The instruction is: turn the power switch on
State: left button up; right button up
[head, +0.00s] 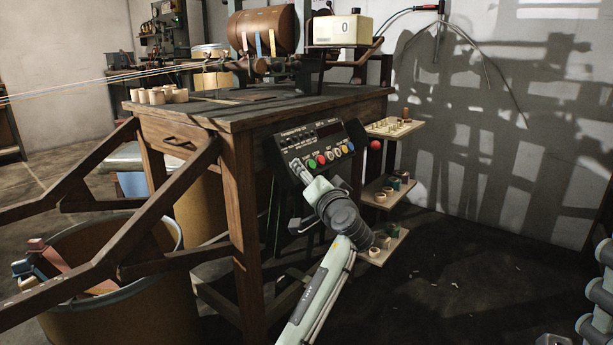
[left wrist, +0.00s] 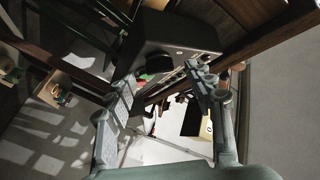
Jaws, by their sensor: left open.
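The dark control panel (head: 322,138) is mounted at the table's front right corner, with a display and a row of coloured buttons. My left gripper (head: 299,166) is at the panel's lower left part, in front of its face. In the left wrist view the gripper (left wrist: 163,84) is open, its two fingers apart, with the dark box (left wrist: 180,35) beyond them. A round black knob (left wrist: 157,64) on the box shows between the fingers; I cannot tell whether it is the power switch. Contact cannot be made out.
The wooden table (head: 240,115) carries a winding machine with a copper-coloured drum (head: 264,29). Small shelves (head: 398,128) with spools stand right of the panel. A large bin (head: 115,310) and slanted wooden beams (head: 165,205) are at left. Floor at right is mostly clear.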

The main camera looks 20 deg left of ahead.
pick_arm(q)
jog(key=shift+x, duration=1.1)
jog(key=shift+c, duration=0.2)
